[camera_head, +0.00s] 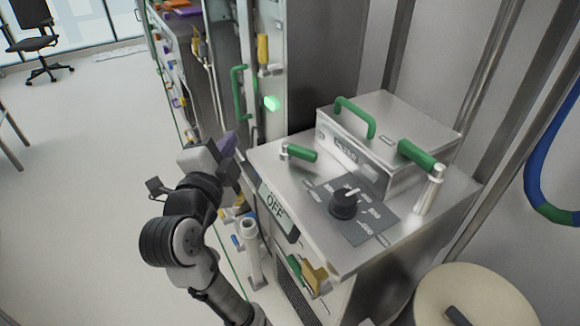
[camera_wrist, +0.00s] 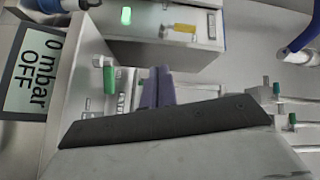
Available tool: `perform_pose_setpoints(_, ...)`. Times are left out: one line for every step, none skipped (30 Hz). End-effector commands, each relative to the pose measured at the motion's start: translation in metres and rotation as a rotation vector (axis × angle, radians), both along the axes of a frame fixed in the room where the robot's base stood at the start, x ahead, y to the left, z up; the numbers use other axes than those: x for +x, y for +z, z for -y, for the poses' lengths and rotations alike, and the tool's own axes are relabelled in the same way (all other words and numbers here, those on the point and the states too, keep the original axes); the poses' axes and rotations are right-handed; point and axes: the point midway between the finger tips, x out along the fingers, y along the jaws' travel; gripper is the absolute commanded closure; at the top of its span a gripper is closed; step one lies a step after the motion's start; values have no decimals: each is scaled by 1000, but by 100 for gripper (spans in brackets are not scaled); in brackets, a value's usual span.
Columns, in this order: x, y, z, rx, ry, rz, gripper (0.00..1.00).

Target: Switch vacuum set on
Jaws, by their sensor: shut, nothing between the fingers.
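The vacuum set is a light metal cabinet (camera_head: 265,160) with a black dial (camera_head: 344,203) on a dark scale plate on its top. Its front display (camera_head: 276,207) reads "OFF" in the head view. In the wrist view the display (camera_wrist: 33,75) reads "0 mbar OFF" at the left. A green-handled valve (camera_head: 300,153) is on the top near the front edge. My gripper (camera_head: 228,144) is shut and empty, left of the cabinet and apart from it. Its purple fingers (camera_wrist: 158,86) are together in the wrist view.
A lidded metal box with a green handle (camera_head: 356,115) and a second green lever (camera_head: 418,155) stand on the cabinet top. A lit green button (camera_head: 271,103) is on the unit behind. A round beige container (camera_head: 480,295) is at lower right. Open floor (camera_head: 80,150) lies left.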

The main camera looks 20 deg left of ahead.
Motion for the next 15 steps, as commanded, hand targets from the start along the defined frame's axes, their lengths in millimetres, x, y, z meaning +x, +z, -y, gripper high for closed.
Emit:
perform_pose_setpoints(2, -25, 14, 63, -75, -85, 100)
perform_pose_setpoints(3, -36, 23, 105, -121, -129, 100)
perform_pose_setpoints(2, -48, 32, 155, -178, -180, 100)
perform_pose_setpoints(2, -57, 39, 189, -217, -211, 100)
perform_pose_setpoints(0, -64, 45, 220, -251, -237, 100)
perform_pose_setpoints(-1, -71, 51, 256, -290, -266, 100)
perform_pose_setpoints(-2, -76, 55, 276, -315, -281, 100)
perform_pose_setpoints(-3, -80, 58, 294, -335, -296, 100)
perform_pose_setpoints(-4, -83, 61, 311, -354, -308, 100)
perform_pose_setpoints(-4, -85, 62, 320, -365, -314, 100)
perform_pose_setpoints(-3, -86, 64, 325, -372, -318, 100)
perform_pose_setpoints(-1, -87, 65, 330, -377, -320, 100)
perform_pose_setpoints(2, -88, 65, 330, -378, -321, 100)
perform_pose_setpoints(5, -89, 66, 330, -378, -321, 100)
perform_pose_setpoints(10, -90, 66, 328, -379, -319, 100)
